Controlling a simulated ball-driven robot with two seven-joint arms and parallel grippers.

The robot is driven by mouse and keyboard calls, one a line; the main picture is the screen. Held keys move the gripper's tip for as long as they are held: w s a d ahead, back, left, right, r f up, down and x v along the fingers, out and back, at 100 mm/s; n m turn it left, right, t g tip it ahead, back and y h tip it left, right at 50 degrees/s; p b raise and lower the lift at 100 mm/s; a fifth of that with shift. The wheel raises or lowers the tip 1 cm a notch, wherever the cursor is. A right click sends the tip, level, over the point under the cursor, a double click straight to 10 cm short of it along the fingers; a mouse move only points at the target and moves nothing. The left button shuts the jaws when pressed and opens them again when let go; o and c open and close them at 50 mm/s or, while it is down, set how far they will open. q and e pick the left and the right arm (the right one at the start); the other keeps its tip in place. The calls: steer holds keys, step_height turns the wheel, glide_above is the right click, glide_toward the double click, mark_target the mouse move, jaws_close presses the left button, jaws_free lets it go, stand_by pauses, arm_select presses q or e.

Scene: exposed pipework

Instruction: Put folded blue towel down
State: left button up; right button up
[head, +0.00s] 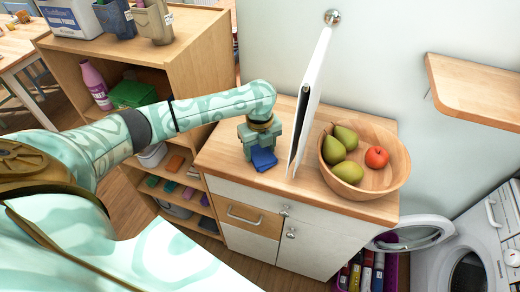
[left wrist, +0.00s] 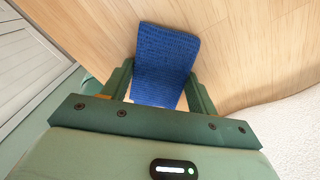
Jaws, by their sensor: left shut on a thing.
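The folded blue towel (head: 263,159) is at the wooden top of the low cabinet (head: 223,155), left of the white upright panel. My left gripper (head: 259,147) is above it and shut on it. In the left wrist view the towel (left wrist: 166,62) lies between the two green fingers (left wrist: 162,88), with the wooden top behind it. I cannot tell whether the towel touches the top. My right gripper is not in view.
A thin white panel (head: 310,95) stands upright close to the right of the gripper. A wooden bowl (head: 394,178) with pears and a red fruit is beyond it. A shelf unit (head: 190,62) stands to the left. The counter's front-left corner has some free room.

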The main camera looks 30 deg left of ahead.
mark_target(259, 151)
arm_select(q)
steer(key=shift+f, duration=0.15)
steer(key=o, duration=0.9)
step_height(259, 151, up, 12)
steer(key=p, duration=0.4)
steer(key=shift+r, duration=0.2)
